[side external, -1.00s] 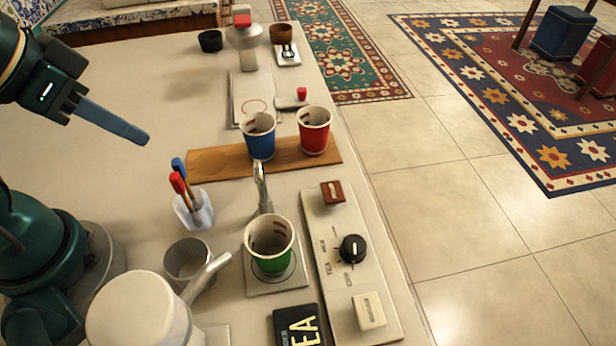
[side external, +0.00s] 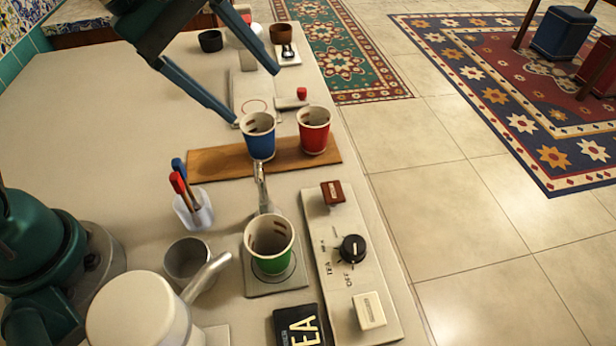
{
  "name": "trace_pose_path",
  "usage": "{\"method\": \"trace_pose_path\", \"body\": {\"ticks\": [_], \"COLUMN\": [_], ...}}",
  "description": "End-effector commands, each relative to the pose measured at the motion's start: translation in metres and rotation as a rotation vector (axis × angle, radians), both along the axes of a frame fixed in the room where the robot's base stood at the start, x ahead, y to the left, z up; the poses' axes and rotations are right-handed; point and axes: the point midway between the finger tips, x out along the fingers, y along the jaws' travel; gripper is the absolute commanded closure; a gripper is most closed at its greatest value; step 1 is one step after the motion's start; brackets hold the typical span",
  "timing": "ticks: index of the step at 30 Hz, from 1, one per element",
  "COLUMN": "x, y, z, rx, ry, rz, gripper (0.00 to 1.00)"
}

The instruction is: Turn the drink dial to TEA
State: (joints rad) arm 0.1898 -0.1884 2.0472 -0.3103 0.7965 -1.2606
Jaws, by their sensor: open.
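The drink dial (side external: 352,248) is a round black knob on a pale control panel (side external: 318,219) at the lower right. Small labels beside it include TEA and OFF. A light mark shows on the knob, but I cannot tell which label it points to. My gripper (side external: 256,97) is at the upper middle, with its two long blue-grey fingers spread wide and nothing between them. It is well above and left of the dial in the picture. One fingertip appears close to the blue cup's rim; I cannot tell if they touch.
A blue cup (side external: 259,139) and a red cup (side external: 314,133) stand on a wooden board (side external: 210,162). A green cup (side external: 270,248) stands left of the panel, by the spout (side external: 262,190). The panel also bears a brown switch (side external: 333,193) and a cream switch (side external: 369,311). A white pot (side external: 140,312) stands lower left.

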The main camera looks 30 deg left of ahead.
Motion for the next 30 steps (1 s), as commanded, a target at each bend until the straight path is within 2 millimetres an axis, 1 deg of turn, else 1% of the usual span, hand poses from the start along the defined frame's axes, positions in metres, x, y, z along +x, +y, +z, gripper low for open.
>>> {"method": "trace_pose_path", "body": {"ticks": [1,4,6,8,9,13,15,18,22,25,30], "x": [0.009,0.022,0.028,0.031,0.032,0.027,0.021,0.012,0.003,0.002,0.002], "y": [-0.015,-0.043,-0.063,-0.08,-0.09,-0.118,-0.128,-0.135,-0.139,-0.144,-0.152], "z": [-0.007,-0.021,-0.035,-0.049,-0.059,-0.093,-0.109,-0.126,-0.14,-0.148,-0.169], "rx": [-0.051,-0.141,-0.186,-0.211,-0.221,-0.214,-0.193,-0.162,-0.138,-0.138,-0.138], "ry": [0.059,0.17,0.248,0.313,0.354,0.457,0.494,0.532,0.558,0.558,0.557], "rz": [0.046,0.143,0.201,0.241,0.262,0.277,0.261,0.242,0.227,0.223,0.224], "gripper": [0.25,0.25,0.25,0.25,0.25,0.25,0.25,0.25,0.25,0.25,0.25]}}
